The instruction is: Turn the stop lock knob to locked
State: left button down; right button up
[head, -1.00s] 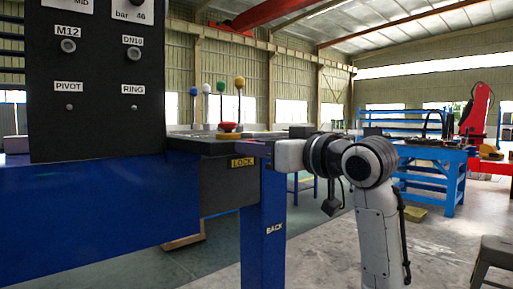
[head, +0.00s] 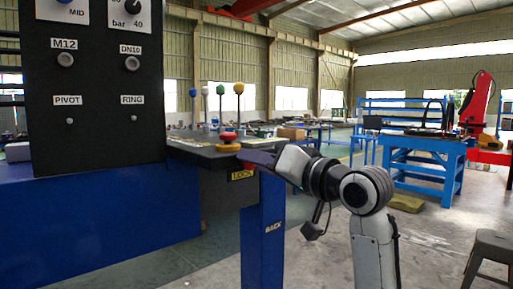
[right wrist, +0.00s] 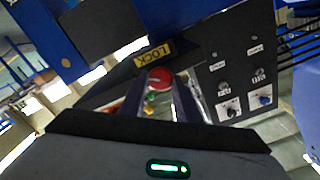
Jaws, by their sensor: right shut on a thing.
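In the right wrist view the round red cap (right wrist: 159,77) shows between the dark fingers, beside the LOCK label (right wrist: 153,54). My right gripper (head: 247,155) comes in from the right, rolled over at a tilt, and is shut on the knob. The exact finger contact is partly hidden. My left gripper is out of view.
A tall black panel (head: 96,105) with several knobs stands at the left. Levers with coloured balls (head: 220,90) rise just behind the knob. A blue post (head: 263,225) marked BACK stands below my gripper.

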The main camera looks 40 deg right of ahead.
pick_arm(q)
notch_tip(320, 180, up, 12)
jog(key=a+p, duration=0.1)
jog(key=p, duration=1.3)
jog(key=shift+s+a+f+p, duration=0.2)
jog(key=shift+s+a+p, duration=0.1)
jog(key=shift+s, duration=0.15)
pick_arm(e)
jog(key=shift+f+m, duration=0.15)
jog(key=shift+m, duration=5.55)
jog(key=o, duration=1)
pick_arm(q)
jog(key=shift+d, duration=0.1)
pick_arm(e)
jog(key=shift+s+d, duration=0.1)
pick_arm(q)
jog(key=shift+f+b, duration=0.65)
pick_arm(e)
jog(key=s, duration=1)
jog(key=shift+d, duration=0.35)
